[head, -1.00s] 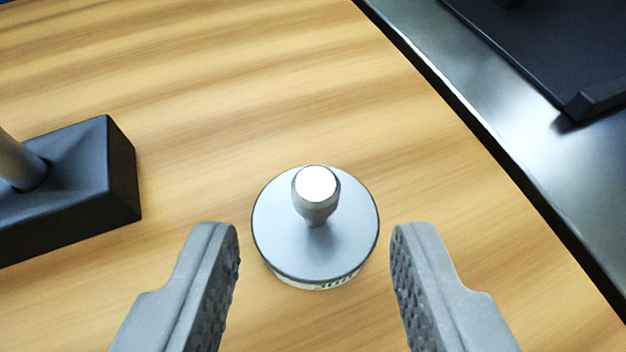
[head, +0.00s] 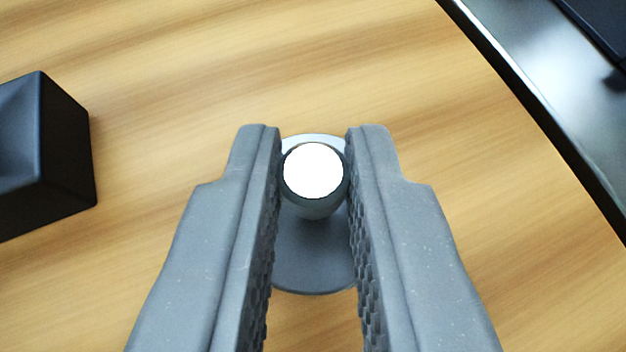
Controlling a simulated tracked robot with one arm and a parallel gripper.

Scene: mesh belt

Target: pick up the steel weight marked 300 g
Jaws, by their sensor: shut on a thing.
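The steel weight (head: 313,262) is a grey disc with a knob on top, upright in the middle of the head view. Its knob has a bright, shiny top. My gripper (head: 314,165) is shut on the knob, with one ridged finger on each side. The fingers cover the left and right parts of the disc. The marking on its side is hidden now, so I cannot read 300 g. I cannot tell whether the disc rests on the wood or is just above it.
A black block (head: 45,150) stands on the wooden surface (head: 200,60) at the left. Beyond the wood's right edge are a dark gap and a shiny metal strip (head: 540,70). A dark object is at the top right corner. The wood around the weight is clear.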

